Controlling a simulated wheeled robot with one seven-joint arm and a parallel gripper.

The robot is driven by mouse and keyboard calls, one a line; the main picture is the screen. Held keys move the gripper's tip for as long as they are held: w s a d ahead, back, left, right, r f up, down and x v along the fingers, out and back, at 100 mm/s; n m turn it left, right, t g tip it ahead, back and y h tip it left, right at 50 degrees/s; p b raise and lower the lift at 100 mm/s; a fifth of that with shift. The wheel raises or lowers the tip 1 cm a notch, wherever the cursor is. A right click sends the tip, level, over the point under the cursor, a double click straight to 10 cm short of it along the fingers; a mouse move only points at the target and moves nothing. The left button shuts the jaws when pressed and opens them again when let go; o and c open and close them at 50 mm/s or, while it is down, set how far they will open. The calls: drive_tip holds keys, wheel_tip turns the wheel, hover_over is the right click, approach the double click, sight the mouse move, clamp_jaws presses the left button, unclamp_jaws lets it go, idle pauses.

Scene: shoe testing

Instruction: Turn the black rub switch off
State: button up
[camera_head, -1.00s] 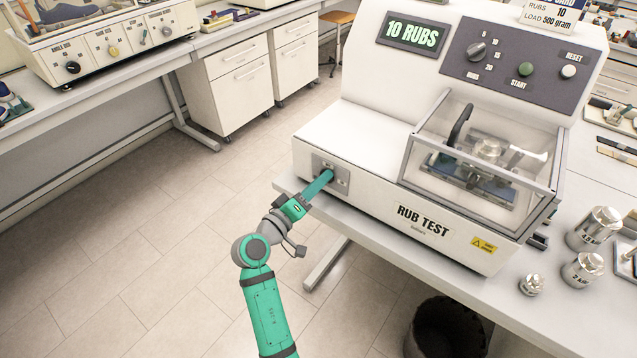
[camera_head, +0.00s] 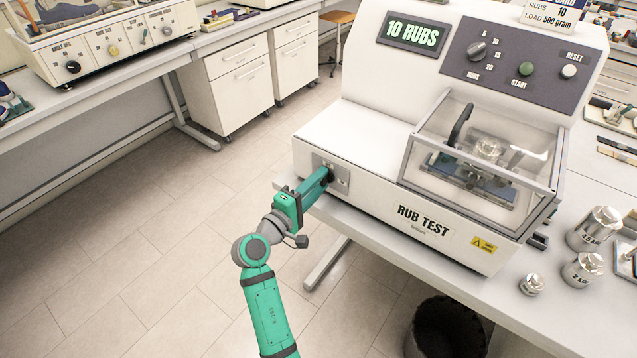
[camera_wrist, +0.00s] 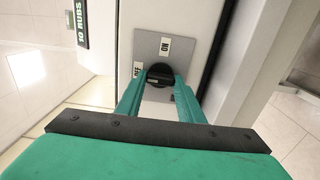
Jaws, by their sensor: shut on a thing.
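The black rub switch (camera_wrist: 160,74) is a round knob on a grey plate (camera_wrist: 178,47) on the front of the rub test machine (camera_head: 358,172). In the head view the knob is mostly hidden behind my gripper, with a dark bit showing at the fingertips. My gripper (camera_head: 327,176) reaches the plate from the left. In the wrist view both green fingers of my gripper (camera_wrist: 160,82) are closed on the sides of the knob. A white "ON" label and a second, partly covered label show on the plate. The machine's display (camera_head: 414,35) reads "10 RUBS".
A clear-covered test chamber (camera_head: 480,150) fills the machine's right front. Metal weights (camera_head: 594,229) stand on the bench at the right. A black bin (camera_head: 447,330) is on the floor below. The floor left of my arm is open.

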idle(0.4)
drive_tip(key=o, duration=1)
drive_tip(key=shift+o, duration=0.2)
drive_tip(key=v, duration=1)
drive_tip(key=shift+s+a, duration=0.2)
drive_tip(key=shift+s, duration=0.1)
